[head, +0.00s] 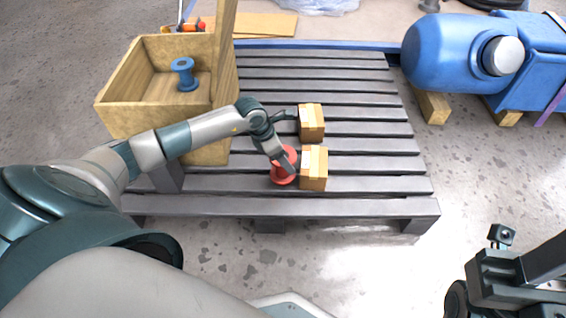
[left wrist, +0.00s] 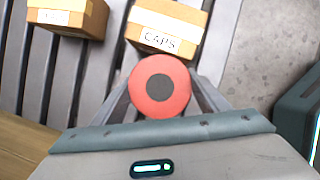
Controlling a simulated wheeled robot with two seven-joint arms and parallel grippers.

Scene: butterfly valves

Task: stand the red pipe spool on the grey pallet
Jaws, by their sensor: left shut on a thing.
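The red pipe spool (head: 283,178) is at the front of the grey slatted pallet (head: 200,206), left of the front carton. My left gripper (head: 287,163) is shut on it from above. In the left wrist view the spool's round red end flange (left wrist: 159,87) with a dark centre faces the camera between the fingers. The spool looks about upright; I cannot tell if its lower end touches the slats. Dark parts of my right arm (head: 500,275) show at the lower right, with the fingertips not clear.
Two cartons stand on the pallet: one (head: 314,170) close beside the spool, labelled CAPS in the wrist view, and one (head: 311,123) behind. A wooden crate (head: 122,118) with a blue spool (head: 184,74) stands left. A blue tank (head: 432,50) lies right. Rear slats are clear.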

